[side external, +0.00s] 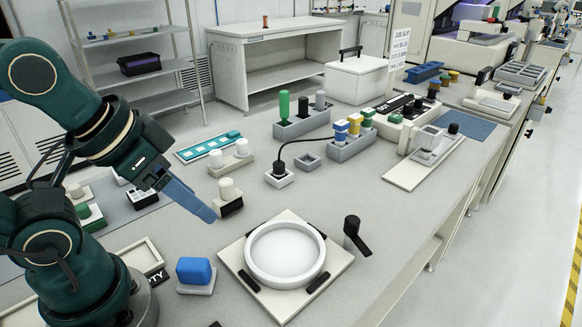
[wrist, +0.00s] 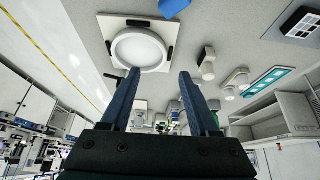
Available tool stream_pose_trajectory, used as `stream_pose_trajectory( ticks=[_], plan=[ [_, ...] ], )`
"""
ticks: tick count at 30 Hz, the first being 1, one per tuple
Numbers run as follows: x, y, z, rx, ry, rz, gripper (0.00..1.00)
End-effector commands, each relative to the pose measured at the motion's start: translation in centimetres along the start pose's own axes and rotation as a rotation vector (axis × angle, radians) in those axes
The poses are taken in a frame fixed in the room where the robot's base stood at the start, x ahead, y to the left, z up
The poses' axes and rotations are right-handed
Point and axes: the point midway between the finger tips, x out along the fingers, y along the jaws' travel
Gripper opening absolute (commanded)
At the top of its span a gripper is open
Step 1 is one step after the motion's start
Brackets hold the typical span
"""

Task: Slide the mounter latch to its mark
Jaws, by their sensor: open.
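No part is labelled as the mounter latch, so I cannot tell for certain which it is. A square cream plate (side external: 230,250) carries a white ring (side external: 284,284) with short black bars at its edges. A black upright lever (side external: 352,232) stands just right of the plate. Further back, a pale flat base (side external: 405,174) holds a grey sliding block with a black knob (side external: 453,128). My gripper (side external: 211,216) is left of the ring plate, above the bench. In the wrist view, my gripper (wrist: 158,73) is open, with nothing between the fingers. The white ring (wrist: 139,50) shows near the left fingertip.
A blue block (side external: 194,270) on a grey base sits at the front. White-knobbed stands (side external: 228,190) lie beyond my gripper. A black plug with a cable (side external: 279,168), a holder of coloured blocks (side external: 351,146) and a green-handled tool (side external: 284,106) stand farther back.

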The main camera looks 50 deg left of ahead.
Motion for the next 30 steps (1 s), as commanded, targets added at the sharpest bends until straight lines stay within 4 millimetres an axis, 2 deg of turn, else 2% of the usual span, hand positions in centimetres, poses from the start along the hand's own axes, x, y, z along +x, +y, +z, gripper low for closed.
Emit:
stream_pose_trajectory(
  ticks=[2, 5, 12, 15, 18, 21, 24, 30],
  plan=[
    [0.0, 0.0, -0.7, -0.001, 0.031, -0.002, 0.64],
    [-0.2, -0.5, -3.1, 0.012, 0.146, -0.022, 0.64],
    [-0.1, -1.4, -12.6, 0.142, 0.506, -0.096, 0.64],
    [0.8, -0.7, -15.8, 0.224, 0.617, -0.091, 0.64],
    [2.2, 0.6, -18.2, 0.311, 0.708, -0.054, 0.64],
    [3.9, 2.2, -19.6, 0.382, 0.776, 0.011, 0.64],
    [5.8, 4.0, -20.0, 0.439, 0.821, 0.095, 0.64],
    [10.1, 7.2, -18.4, 0.486, 0.847, 0.294, 0.64]
  ],
)
